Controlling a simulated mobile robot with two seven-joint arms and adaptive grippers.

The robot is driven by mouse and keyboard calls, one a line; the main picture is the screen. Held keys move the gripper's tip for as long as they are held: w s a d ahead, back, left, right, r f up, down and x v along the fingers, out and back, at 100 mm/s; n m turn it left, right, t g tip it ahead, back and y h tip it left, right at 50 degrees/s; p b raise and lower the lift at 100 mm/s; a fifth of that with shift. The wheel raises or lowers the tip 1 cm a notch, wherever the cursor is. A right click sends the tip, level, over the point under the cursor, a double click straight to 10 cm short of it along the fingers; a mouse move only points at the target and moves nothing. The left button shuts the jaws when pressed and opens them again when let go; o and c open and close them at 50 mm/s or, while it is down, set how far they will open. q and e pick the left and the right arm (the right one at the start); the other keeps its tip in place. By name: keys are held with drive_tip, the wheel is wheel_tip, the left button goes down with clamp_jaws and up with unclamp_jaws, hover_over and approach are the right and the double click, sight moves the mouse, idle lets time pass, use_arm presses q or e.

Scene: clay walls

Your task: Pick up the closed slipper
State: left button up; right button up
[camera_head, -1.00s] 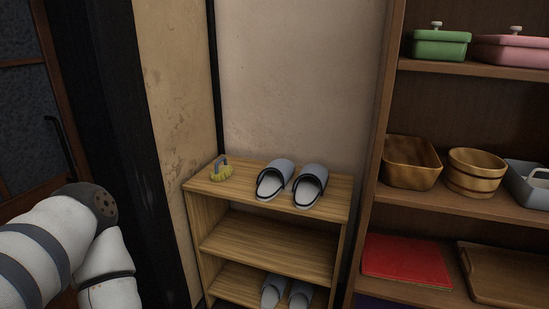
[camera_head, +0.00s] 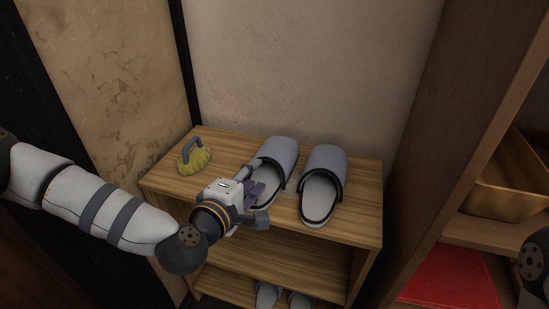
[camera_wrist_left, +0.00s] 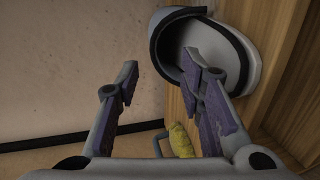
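A pair of grey closed-toe slippers stands on the top shelf: the left slipper (camera_head: 279,153) and the right slipper (camera_head: 325,161). My left gripper (camera_head: 261,203) is at the open heel end of the left slipper and hides part of its sole. In the left wrist view the gripper (camera_wrist_left: 163,78) is open, with nothing between its fingers. There, one finger overlaps the opening of a slipper (camera_wrist_left: 236,52) and the other is outside it, against the wall behind. I cannot tell whether either finger touches the slipper. My right gripper is not in view.
A yellow brush with a grey handle (camera_head: 194,158) sits left of the slippers on the wooden rack (camera_head: 358,211). More slippers (camera_head: 267,294) are on a lower shelf. A wall closes the back. A tall cabinet (camera_head: 425,150) stands right, with a red item (camera_head: 450,279).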

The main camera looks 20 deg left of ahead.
sight(267, 161)
use_arm(q)
drive_tip(key=x, duration=0.6)
drive_tip(key=shift+w+d+r, duration=0.1)
drive_tip(key=shift+w, duration=0.3)
clamp_jaws()
